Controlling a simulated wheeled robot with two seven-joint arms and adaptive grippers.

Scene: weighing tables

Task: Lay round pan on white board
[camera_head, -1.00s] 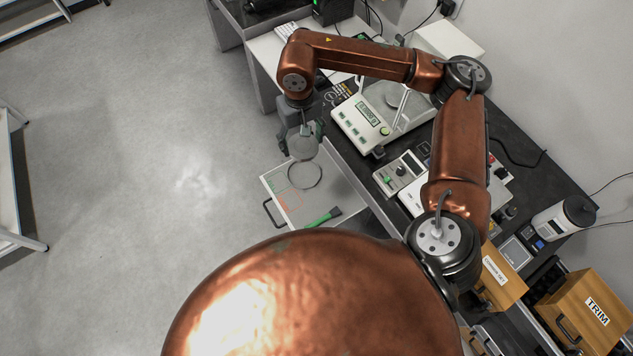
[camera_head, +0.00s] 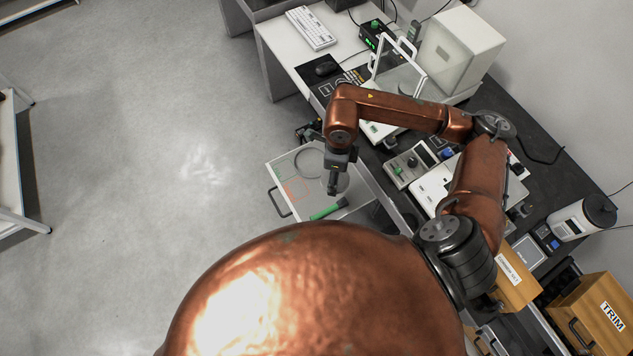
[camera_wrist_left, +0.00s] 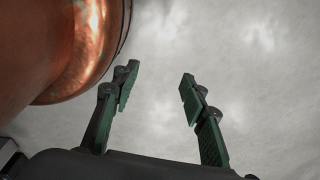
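A grey round pan (camera_head: 343,182) shows in the head view, partly hidden behind my right gripper (camera_head: 333,190), at the right part of the pulled-out white surface. My right gripper points down, seen from its side; its fingers overlap the pan, and whether they grip it is unclear. The white board (camera_head: 287,172) carries green and red outlines and a dark ring outline (camera_head: 309,162); the pan is to the right of that ring. My left gripper (camera_wrist_left: 158,85) is open and empty above bare floor in the left wrist view and is not in the head view.
A green-handled tool (camera_head: 328,211) lies near the front edge of the white surface. A balance with a glass shield (camera_head: 400,66), a small meter (camera_head: 410,165) and wooden boxes (camera_head: 590,312) crowd the bench. Open floor lies to the left.

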